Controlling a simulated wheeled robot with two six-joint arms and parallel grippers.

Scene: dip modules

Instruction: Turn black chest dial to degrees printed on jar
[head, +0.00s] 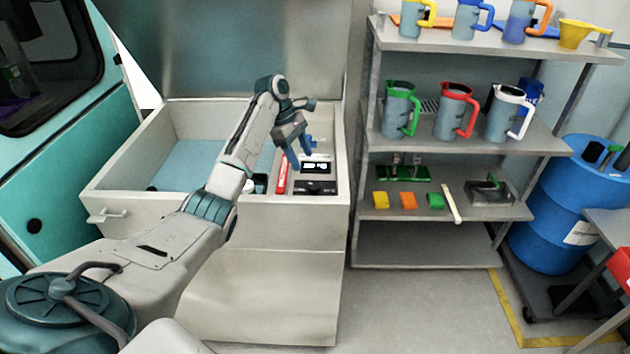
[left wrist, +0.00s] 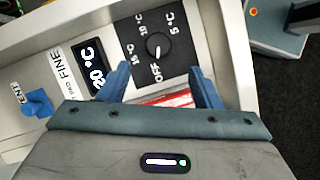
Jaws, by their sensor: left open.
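The chest (head: 118,205) stands with its lid raised; a control strip runs along its right end. The black dial (left wrist: 158,45) is on a black plate in the left wrist view, with OFF and 5 °C marks readable. Its white pointer mark seems to point towards OFF. The black plate (head: 315,187) also shows in the head view, the knob too small to read. My left gripper (head: 298,158) is open over the strip. I cannot make out a jar with printed degrees.
A display (left wrist: 91,70) reading about 20 °C and a blue knob (left wrist: 37,103) sit beside the dial. A red-and-white item (head: 282,175) is by the plate. Shelves (head: 450,148) with pitchers and a blue barrel (head: 545,235) stand at right.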

